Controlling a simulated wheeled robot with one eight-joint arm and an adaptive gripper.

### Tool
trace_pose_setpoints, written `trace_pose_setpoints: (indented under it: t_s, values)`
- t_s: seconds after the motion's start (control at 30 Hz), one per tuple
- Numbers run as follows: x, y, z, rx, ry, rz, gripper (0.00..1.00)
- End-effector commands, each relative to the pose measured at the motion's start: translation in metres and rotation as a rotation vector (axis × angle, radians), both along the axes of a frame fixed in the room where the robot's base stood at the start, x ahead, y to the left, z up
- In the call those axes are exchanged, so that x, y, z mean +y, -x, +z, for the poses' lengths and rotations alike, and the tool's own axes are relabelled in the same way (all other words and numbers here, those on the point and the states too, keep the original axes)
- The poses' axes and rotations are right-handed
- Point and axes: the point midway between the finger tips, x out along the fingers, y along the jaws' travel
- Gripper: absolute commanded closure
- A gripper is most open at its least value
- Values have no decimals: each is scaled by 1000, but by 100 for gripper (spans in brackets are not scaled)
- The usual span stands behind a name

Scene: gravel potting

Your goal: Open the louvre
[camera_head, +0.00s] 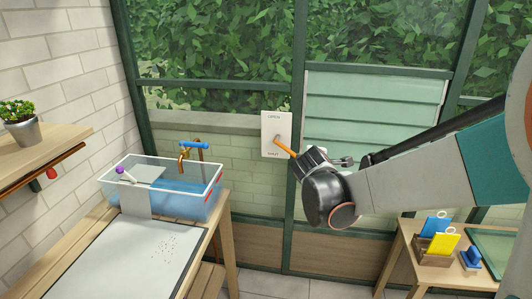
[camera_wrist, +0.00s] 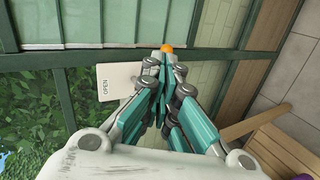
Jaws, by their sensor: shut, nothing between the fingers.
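The louvre (camera_head: 372,108) is a panel of pale green slats in the green window frame. The slats lie flat against each other, and part of them shows at the top of the wrist view (camera_wrist: 100,20). Left of it a white switch plate (camera_head: 268,126) carries small lettering above and below; "OPEN" reads on it in the wrist view (camera_wrist: 118,90). An orange lever (camera_head: 285,147) slants down and right from the plate. My gripper (camera_head: 303,157) is shut and empty at the lever's end. The lever's orange tip (camera_wrist: 167,48) shows just past my fingertips (camera_wrist: 165,58); contact is unclear.
A clear tub of water (camera_head: 207,208) stands on a wooden bench at left, under a tap (camera_head: 184,155). A potted plant (camera_head: 22,132) sits on a shelf. A small table (camera_head: 402,232) at lower right holds blue and yellow items. Floor between is clear.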

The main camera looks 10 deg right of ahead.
Motion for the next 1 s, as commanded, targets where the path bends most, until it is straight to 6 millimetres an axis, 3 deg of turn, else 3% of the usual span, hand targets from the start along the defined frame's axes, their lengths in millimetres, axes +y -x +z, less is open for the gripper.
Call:
trace_pose_setpoints:
  t_s: [0.03, 0.2, 0.5, 0.73, 1.0]
  values:
    - [3, -19, -10, -4, 66, 32, 100]
    - [12, -68, -42, -12, 306, 137, 100]
    - [38, -133, -119, -15, 732, 308, 100]
    - [55, -153, -169, -11, 965, 391, 100]
    - [61, -157, -185, -8, 1043, 416, 100]
